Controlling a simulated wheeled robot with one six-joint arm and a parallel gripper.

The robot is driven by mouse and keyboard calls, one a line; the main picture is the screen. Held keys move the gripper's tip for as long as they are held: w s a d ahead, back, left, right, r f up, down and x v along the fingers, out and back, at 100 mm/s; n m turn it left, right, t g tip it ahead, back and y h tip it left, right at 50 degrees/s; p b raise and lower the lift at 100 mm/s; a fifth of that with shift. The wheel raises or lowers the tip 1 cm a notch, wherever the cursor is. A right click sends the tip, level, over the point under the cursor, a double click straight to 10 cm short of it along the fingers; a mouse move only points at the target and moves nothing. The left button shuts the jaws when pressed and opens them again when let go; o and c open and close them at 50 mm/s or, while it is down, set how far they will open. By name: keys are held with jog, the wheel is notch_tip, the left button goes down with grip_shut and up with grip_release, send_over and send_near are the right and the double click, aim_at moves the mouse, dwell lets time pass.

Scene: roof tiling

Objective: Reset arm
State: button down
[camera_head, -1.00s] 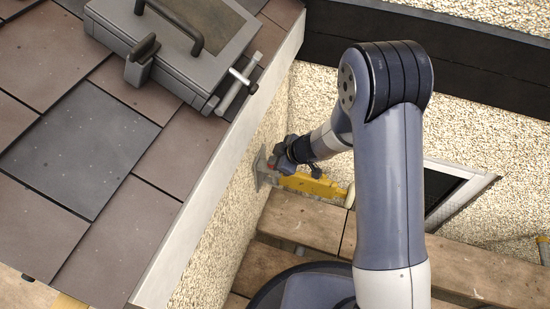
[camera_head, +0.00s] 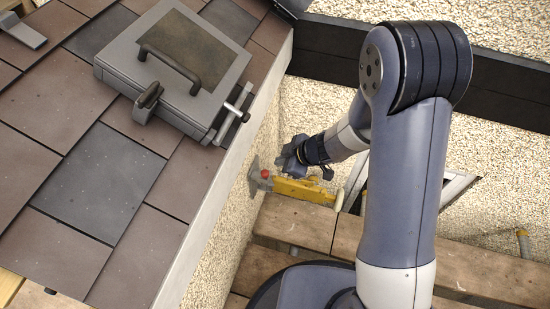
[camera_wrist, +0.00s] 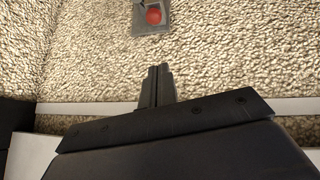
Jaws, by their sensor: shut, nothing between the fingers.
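My gripper (camera_wrist: 158,84) is shut and empty in the wrist view, its two fingers together in front of a pebble-dashed wall. In the head view my arm reaches down and left, and its wrist end (camera_head: 290,158) is beside the wall below the roof edge. The fingertips are hard to make out there. A red knob (camera_wrist: 153,16) on a small grey plate shows ahead of the fingers in the wrist view. A yellow tool (camera_head: 305,190) lies near the wrist end in the head view; I cannot tell whether they touch.
A grey case with a black handle (camera_head: 170,62) lies on the brown and grey roof tiles (camera_head: 104,182) at left. The pale roof edge (camera_head: 215,190) runs between the tiles and wooden planks (camera_head: 290,222). A framed opening (camera_head: 455,188) is behind my arm.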

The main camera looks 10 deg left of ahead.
jog(key=shift+d+r, duration=0.1)
dwell(0.3)
jog(key=b, duration=0.6)
send_over(268, 177)
jog(key=f, duration=0.8)
jog(key=shift+s+a+f, duration=0.2)
jog(key=shift+s+f, duration=0.15)
jog(key=shift+s, duration=0.05)
jog(key=shift+w+f, duration=0.15)
jog(key=shift+f, duration=0.15)
jog(key=shift+w+d+b, duration=0.1)
jog(key=shift+b, duration=0.85)
jog(key=shift+w+b, duration=0.1)
jog(key=shift+b, duration=0.25)
jog(key=shift+d, duration=0.1)
jog(key=shift+r, duration=0.15)
jog(key=shift+r+p, duration=0.1)
jog(key=shift+p, duration=0.4)
